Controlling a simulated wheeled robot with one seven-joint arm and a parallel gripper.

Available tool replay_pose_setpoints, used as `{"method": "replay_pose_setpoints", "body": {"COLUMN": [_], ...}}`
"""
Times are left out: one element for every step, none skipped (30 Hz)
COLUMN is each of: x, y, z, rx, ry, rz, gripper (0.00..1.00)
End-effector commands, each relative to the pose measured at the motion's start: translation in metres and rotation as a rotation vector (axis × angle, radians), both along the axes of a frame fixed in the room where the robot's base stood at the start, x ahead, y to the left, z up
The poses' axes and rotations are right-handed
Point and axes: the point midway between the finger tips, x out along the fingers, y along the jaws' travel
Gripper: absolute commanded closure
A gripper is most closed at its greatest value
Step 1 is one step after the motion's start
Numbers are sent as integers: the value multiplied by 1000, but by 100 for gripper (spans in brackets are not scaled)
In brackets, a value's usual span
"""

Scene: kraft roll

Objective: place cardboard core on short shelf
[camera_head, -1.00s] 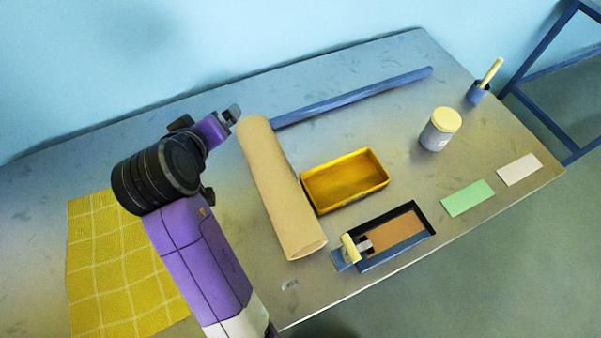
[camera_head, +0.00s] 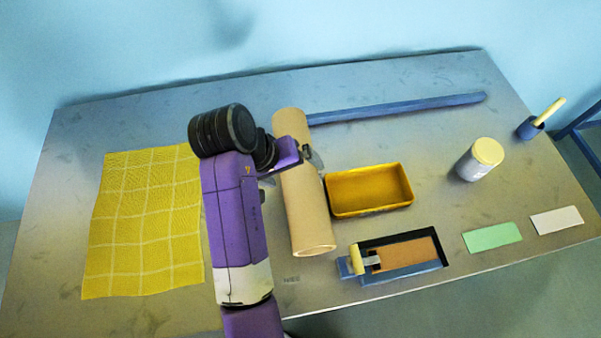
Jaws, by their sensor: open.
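A long tan cardboard tube (camera_head: 309,215), which looks like the cardboard core, lies on the grey table, left of the yellow tray. Its near end faces me and looks open at the rim. My gripper (camera_head: 312,156) is open and sits over the upper part of the tube, with a grey finger showing at the tube's right side. My arm hides the rest of the gripper, and I cannot tell whether it touches the tube. I cannot make out a short shelf in this view.
Right of the tube are a yellow tray (camera_head: 369,212), a blue tray with a roller (camera_head: 400,271), a lidded jar (camera_head: 481,159), a blue cup (camera_head: 529,129), and green (camera_head: 491,237) and white (camera_head: 557,220) cards. A blue bar (camera_head: 400,107) lies behind. A yellow cloth (camera_head: 145,225) covers the left.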

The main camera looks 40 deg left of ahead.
Motion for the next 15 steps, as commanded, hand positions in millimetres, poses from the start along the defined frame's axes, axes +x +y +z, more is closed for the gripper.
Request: {"method": "replay_pose_setpoints", "body": {"x": [2,4,6,7,8,9,9,9,10,10,10,10,10,10,10], "y": [-2,-2,-3,-3,-3,-4,-4,-4,-4,-4,-4,-4,-4,-4,-4], "z": [-6,-10,-14,-16,-18,-20,-21,-22,-22,-22,-22,-22,-22,-22,-22], "rx": [-2,-2,-1,-1,0,1,0,0,0,1,1,1,1,1,1], "ry": [3,1,2,2,1,0,0,0,0,-1,-1,-1,-1,-1,-1], "rz": [1,1,2,2,2,1,1,1,1,2,2,2,2,2,2], "gripper": [0,0,0,0,0,0,0,0,0,0,0,0,0,2,10]}}
